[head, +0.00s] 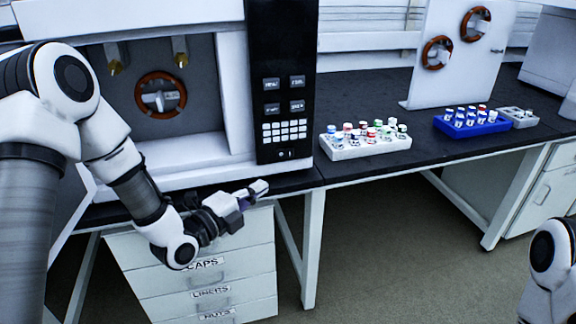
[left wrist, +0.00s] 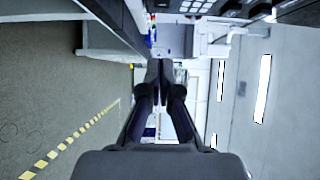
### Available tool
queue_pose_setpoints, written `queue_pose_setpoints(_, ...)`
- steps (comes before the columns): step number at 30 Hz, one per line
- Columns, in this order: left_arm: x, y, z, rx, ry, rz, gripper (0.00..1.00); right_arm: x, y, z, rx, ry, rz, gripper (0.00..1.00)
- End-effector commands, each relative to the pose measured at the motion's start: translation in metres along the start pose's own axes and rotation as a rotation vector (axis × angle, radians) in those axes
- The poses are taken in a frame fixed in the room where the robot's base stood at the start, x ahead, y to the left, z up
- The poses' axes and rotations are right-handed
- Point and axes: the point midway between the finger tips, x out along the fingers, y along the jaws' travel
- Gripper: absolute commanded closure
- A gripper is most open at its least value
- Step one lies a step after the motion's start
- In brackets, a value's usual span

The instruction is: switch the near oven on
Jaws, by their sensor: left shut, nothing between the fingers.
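The near oven (head: 205,163) stands on the bench at the left, its cavity open and showing a round coil (head: 160,95). Its black control panel (head: 283,40) carries labelled buttons and a white keypad (head: 284,131). A small switch (head: 284,154) sits at the panel's bottom; its position is too small to read. My left gripper (head: 262,187) is shut and empty, in front of the bench edge, below and slightly left of the switch, apart from the panel. In the left wrist view its fingers (left wrist: 158,70) are together, with panel keys at the top. My right gripper is out of view.
A white rack of capped vials (head: 365,150) stands right of the panel, with a blue rack (head: 470,130) and a grey rack (head: 518,122) farther right. Drawers (head: 200,270) are under the bench. A white upright panel with two coils (head: 455,60) stands behind.

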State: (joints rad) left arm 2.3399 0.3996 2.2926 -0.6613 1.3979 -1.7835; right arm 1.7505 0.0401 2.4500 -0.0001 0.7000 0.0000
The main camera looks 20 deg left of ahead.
Motion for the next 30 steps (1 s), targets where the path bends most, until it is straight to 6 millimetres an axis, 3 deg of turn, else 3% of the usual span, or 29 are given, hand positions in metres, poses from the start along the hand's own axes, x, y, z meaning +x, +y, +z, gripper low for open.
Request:
queue_pose_setpoints(4, 0.004, 0.001, 0.000, 0.002, 0.000, 0.002, 1.00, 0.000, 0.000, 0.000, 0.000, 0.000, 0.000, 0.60)
queue_pose_setpoints(8, 0.021, 0.001, -0.001, 0.005, 0.002, 0.003, 1.00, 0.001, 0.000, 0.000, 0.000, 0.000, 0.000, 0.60)
queue_pose_setpoints(19, 0.100, 0.001, -0.001, 0.003, 0.002, 0.001, 1.00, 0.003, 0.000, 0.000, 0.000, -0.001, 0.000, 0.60)
queue_pose_setpoints(21, 0.110, 0.001, 0.009, -0.001, -0.003, 0.000, 1.00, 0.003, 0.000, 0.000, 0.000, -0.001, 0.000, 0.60)
queue_pose_setpoints(30, 0.128, 0.002, 0.028, -0.002, -0.001, 0.003, 1.00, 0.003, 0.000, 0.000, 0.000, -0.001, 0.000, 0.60)
